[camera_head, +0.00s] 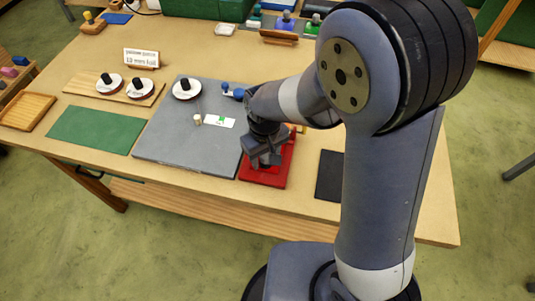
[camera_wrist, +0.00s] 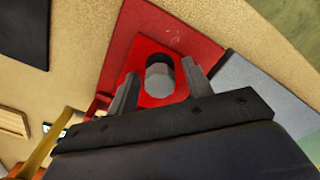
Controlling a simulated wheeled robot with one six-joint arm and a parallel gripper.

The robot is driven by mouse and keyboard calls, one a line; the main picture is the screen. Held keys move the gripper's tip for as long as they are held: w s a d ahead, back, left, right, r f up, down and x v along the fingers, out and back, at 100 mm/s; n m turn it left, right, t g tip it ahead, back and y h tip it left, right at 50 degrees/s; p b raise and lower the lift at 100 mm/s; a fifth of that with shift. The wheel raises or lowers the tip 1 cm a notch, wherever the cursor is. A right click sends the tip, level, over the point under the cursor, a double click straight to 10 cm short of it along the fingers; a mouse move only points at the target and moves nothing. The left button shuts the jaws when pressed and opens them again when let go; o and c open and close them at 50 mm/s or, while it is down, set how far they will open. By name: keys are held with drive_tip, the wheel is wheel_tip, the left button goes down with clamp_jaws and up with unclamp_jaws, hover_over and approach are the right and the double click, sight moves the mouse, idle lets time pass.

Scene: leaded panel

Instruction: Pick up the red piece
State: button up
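The red piece (camera_wrist: 158,52) is bright red with a grey cylindrical knob (camera_wrist: 160,78), and it lies on a darker red pad (camera_wrist: 205,48) in the wrist view. My gripper (camera_wrist: 163,85) is over the piece, one finger on each side of the knob. Small gaps show between the fingers and the knob, so it looks open around it. In the head view my gripper (camera_head: 263,158) is low over the red pad (camera_head: 265,178) at the table's front, and it mostly hides the piece there.
A grey board (camera_head: 185,140) lies left of the red pad, with a white disc (camera_head: 186,91) and small parts on it. A black pad (camera_head: 329,175) lies to the right. A green mat (camera_head: 95,130) and a wooden board with two knobbed discs are further left.

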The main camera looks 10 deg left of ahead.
drive_tip(key=c, duration=0.8)
drive_tip(key=shift+c, duration=0.2)
drive_tip(key=shift+r, duration=0.2)
drive_tip(key=shift+w+r, duration=0.1)
drive_tip(key=shift+r, duration=0.5)
wheel_tip(320, 180, up, 2)
drive_tip(key=shift+r+b, duration=0.1)
drive_tip(key=shift+b, duration=0.5)
drive_tip(key=d+b, duration=0.1)
drive_tip(key=d, duration=0.5)
drive_tip(key=s+d+b, duration=0.1)
drive_tip(key=d, duration=0.5)
drive_tip(key=d+b, duration=0.1)
drive_tip(key=d, duration=0.5)
drive_tip(key=shift+s+b, duration=0.3)
drive_tip(key=o, duration=0.4)
drive_tip(key=c, duration=0.4)
